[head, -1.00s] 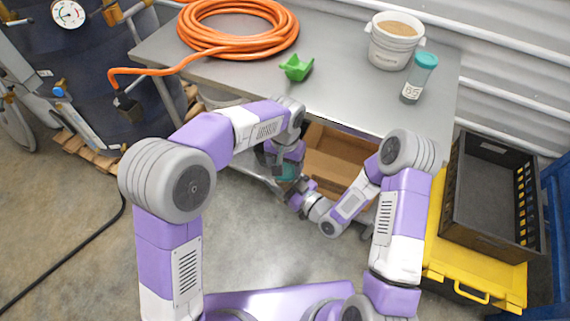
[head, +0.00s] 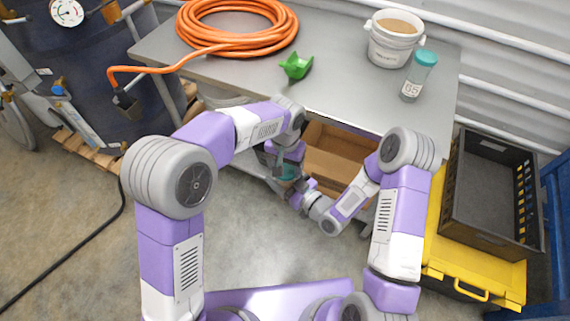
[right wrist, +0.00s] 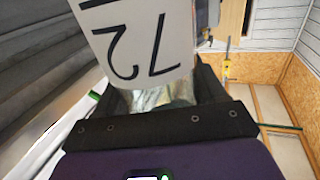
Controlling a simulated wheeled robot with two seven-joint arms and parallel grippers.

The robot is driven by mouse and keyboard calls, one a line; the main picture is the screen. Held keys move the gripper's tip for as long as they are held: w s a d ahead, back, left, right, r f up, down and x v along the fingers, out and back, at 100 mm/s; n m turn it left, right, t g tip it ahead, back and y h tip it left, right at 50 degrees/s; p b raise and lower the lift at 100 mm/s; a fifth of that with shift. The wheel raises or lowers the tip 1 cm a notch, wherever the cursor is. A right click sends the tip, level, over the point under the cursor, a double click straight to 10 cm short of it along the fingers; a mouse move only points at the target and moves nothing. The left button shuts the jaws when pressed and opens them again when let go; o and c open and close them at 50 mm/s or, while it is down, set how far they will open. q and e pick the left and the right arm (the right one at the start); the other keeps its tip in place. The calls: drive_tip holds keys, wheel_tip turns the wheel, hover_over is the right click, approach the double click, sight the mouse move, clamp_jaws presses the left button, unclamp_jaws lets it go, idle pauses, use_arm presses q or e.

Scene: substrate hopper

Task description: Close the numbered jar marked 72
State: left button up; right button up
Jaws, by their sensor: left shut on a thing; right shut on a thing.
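The jar marked 72 (right wrist: 140,45) fills the upper middle of the right wrist view, its label upside down in the picture. My right gripper (right wrist: 165,98) is shut on this jar. In the head view the jar body is mostly hidden by my arms below the table's front edge. A teal lid (head: 288,171) shows there, at my left gripper (head: 285,160), which points down and is shut on it. My right gripper is low beside it. Whether the lid is seated on the jar cannot be told.
A second teal-lidded jar (head: 418,77) with another number and a white bucket (head: 394,42) stand on the grey table (head: 345,85). A green scoop (head: 296,66) and an orange hose (head: 240,47) lie there. A cardboard box (head: 340,155) is below. A black crate (head: 490,190) sits right.

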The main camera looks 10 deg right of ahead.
use_arm(q)
drive_tip(key=shift+a+f, duration=0.2)
drive_tip(key=shift+f, duration=0.2)
drive_tip(key=shift+r, duration=0.25)
drive_tip(key=shift+r, duration=0.3)
idle(0.5)
drive_tip(key=shift+d+f, duration=0.1)
drive_tip(key=shift+f, duration=0.05)
idle(0.6)
drive_tip(key=shift+f, duration=0.35)
idle(0.4)
drive_tip(key=shift+w, duration=0.1)
